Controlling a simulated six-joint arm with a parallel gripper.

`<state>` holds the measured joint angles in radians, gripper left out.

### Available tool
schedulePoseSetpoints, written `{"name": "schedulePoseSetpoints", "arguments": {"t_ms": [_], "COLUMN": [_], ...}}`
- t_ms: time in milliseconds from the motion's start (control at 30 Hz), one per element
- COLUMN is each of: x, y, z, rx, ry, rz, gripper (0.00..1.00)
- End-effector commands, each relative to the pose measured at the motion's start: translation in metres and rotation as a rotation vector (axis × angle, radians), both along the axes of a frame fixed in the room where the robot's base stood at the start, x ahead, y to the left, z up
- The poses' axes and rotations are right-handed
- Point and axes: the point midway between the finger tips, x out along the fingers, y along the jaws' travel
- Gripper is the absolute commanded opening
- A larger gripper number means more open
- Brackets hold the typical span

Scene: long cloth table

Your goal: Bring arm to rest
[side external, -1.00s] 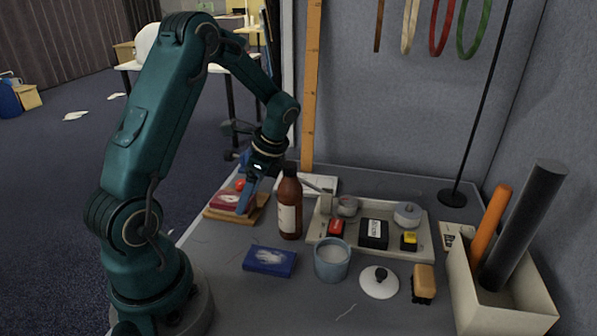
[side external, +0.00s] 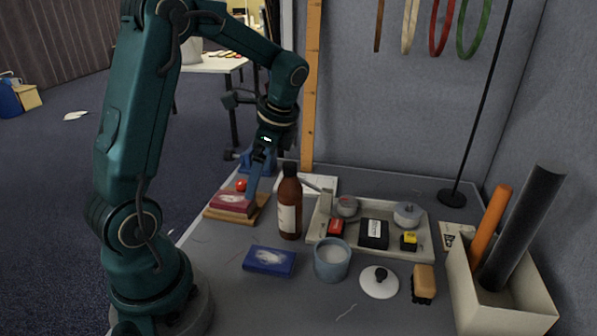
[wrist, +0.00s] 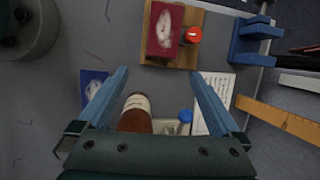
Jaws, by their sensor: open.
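My gripper (side external: 251,192) hangs from my arm with its blue fingers pointing down, near the brown bottle (side external: 289,205) and the red box (side external: 231,202). In the wrist view, my gripper (wrist: 160,73) has its two fingers wide apart with nothing held between them. The bottle (wrist: 136,112) shows at the base of the fingers, below them. The red box (wrist: 164,30) lies on a wooden board (wrist: 182,62) with a small red round thing (wrist: 193,35) beside it, ahead of the fingertips.
A blue box (side external: 269,261), a blue-grey cup (side external: 332,260), a white lid (side external: 379,283) and a brush (side external: 423,284) stand in front. A tray (side external: 420,252) holds several small items. A bin (side external: 500,306) with rolls is at right. A blue bracket (wrist: 255,40) sits at the table edge.

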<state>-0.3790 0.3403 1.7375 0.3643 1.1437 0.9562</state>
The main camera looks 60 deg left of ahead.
Motion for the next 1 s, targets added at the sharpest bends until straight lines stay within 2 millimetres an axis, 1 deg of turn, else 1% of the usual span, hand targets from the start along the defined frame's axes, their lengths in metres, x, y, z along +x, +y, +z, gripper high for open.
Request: {"name": "schedulePoseSetpoints", "arguments": {"t_ms": [33, 100, 300, 433, 600, 700, 800, 1000], "x": [0.000, -0.003, -0.018, -0.032, -0.053, -0.062, -0.069, -0.073], "y": [-0.012, -0.031, -0.080, -0.108, -0.140, -0.153, -0.161, -0.167], "z": [0.011, 0.023, 0.048, 0.058, 0.064, 0.065, 0.064, 0.064], "rx": [0.003, -0.004, -0.065, -0.134, -0.251, -0.315, -0.362, -0.395], "ry": [-0.060, -0.145, -0.371, -0.499, -0.637, -0.690, -0.720, -0.736], "rz": [0.028, 0.088, 0.260, 0.373, 0.519, 0.590, 0.641, 0.679], "gripper": [1.00, 1.00, 1.00, 1.00, 1.00, 1.00, 1.00, 1.00]}}
